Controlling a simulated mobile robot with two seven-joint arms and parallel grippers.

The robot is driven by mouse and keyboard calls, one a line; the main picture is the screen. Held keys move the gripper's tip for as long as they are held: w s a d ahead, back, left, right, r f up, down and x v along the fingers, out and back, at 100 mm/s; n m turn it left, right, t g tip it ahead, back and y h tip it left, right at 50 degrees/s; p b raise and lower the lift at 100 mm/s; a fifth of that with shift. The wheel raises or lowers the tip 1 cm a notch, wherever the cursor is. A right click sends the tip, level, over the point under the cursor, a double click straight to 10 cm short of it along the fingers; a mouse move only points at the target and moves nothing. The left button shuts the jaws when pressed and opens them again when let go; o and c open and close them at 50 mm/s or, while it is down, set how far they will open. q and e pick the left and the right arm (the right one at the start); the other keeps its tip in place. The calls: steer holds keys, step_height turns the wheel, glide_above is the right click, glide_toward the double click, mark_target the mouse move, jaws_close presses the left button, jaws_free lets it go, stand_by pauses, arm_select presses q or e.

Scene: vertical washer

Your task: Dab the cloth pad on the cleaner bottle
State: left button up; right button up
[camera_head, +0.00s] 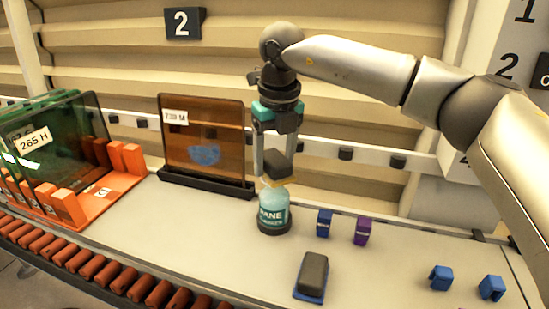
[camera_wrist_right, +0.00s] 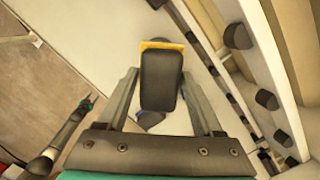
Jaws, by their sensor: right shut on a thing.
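My right gripper (camera_head: 273,168) points down over the cleaner bottle and is shut on the dark grey block of the cloth pad (camera_head: 277,164). The pad's yellow cloth layer shows under the block, and at its far end in the right wrist view (camera_wrist_right: 161,45). The teal cleaner bottle (camera_head: 272,212), labelled "PANE", stands upright in a dark round base. The pad is right at the bottle's top; I cannot tell if they touch. Part of my left arm, with a small dark gripper (camera_wrist_right: 84,106), shows at the left of the right wrist view; its jaws are unclear.
An amber panel (camera_head: 203,140) stands in a dark holder behind left. A dark block on a blue pad (camera_head: 312,276) lies in front right. Small blue (camera_head: 324,223) and purple (camera_head: 362,231) clips stand right of the bottle. Orange racks (camera_head: 110,190) hold green panels at left.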

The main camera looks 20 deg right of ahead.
mark_target(273, 156)
steer(key=shift+f+b, duration=0.55)
steer(key=shift+f, duration=0.3)
stand_by(0.4)
steer(key=shift+r, duration=0.1)
stand_by(0.4)
steer(key=shift+r+p, duration=2.45)
steer(key=shift+r, duration=1.1)
steer(key=shift+f, duration=0.1)
